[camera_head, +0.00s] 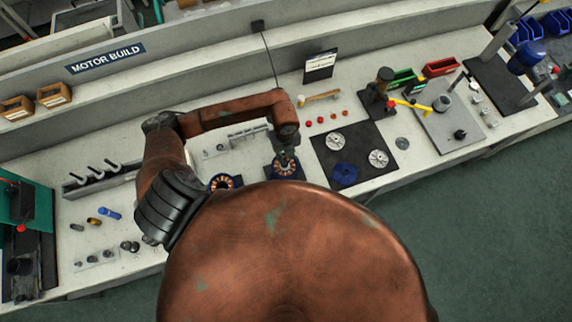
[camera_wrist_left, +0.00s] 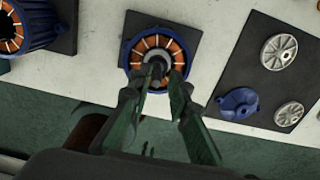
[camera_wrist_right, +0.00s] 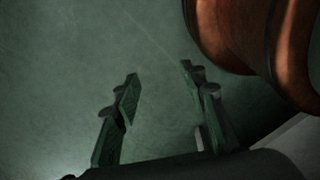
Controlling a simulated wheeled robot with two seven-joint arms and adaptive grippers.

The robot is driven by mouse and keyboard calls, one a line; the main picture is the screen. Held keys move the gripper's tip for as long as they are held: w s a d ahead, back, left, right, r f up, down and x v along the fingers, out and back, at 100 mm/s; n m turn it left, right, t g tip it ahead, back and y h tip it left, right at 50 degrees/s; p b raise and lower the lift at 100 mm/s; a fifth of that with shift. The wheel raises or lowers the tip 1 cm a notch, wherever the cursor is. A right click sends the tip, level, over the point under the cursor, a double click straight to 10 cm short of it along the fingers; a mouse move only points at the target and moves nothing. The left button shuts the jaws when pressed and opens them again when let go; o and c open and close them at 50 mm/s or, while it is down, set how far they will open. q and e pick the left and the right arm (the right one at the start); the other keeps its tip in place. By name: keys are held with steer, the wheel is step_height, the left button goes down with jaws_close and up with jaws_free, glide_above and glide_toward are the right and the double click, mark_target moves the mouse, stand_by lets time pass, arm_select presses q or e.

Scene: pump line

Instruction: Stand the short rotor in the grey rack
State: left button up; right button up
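A stator with copper windings in a blue housing (camera_wrist_left: 128,60) sits on a dark pad below my left gripper (camera_wrist_left: 167,70). A grey round part with a dark centre (camera_wrist_left: 153,56) shows in its bore; I cannot tell if it is the short rotor. The left fingers point down at the bore with a narrow gap; whether they grip the part is unclear. The head view shows this gripper (camera_head: 285,157) over the right stator. A long grey rack (camera_head: 75,188) with upright dark-topped pieces stands at the left. My right gripper (camera_wrist_right: 160,70) is open and empty over the green floor.
A second stator (camera_head: 222,182) is left of the first. A dark mat (camera_head: 357,141) with two metal discs and a blue part lies right. Small cylinders (camera_head: 110,213) lie front left. A press (camera_head: 377,92) stands farther right. My arm hides part of the bench.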

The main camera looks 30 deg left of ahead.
arm_select(q)
steer(key=shift+s+f, duration=0.1)
steer(key=shift+s, duration=0.3)
steer(key=shift+w+f, duration=0.1)
steer(key=shift+w, duration=0.15)
steer(key=shift+s, duration=0.25)
steer(key=shift+w, duration=0.1)
steer(key=c, duration=0.3)
jaws_close()
arm_select(e)
steer(key=shift+w+a+f, duration=0.15)
steer(key=shift+w, duration=0.35)
arm_select(q)
steer(key=shift+o, duration=0.2)
jaws_free()
jaws_close()
arm_select(e)
steer(key=shift+s, duration=0.15)
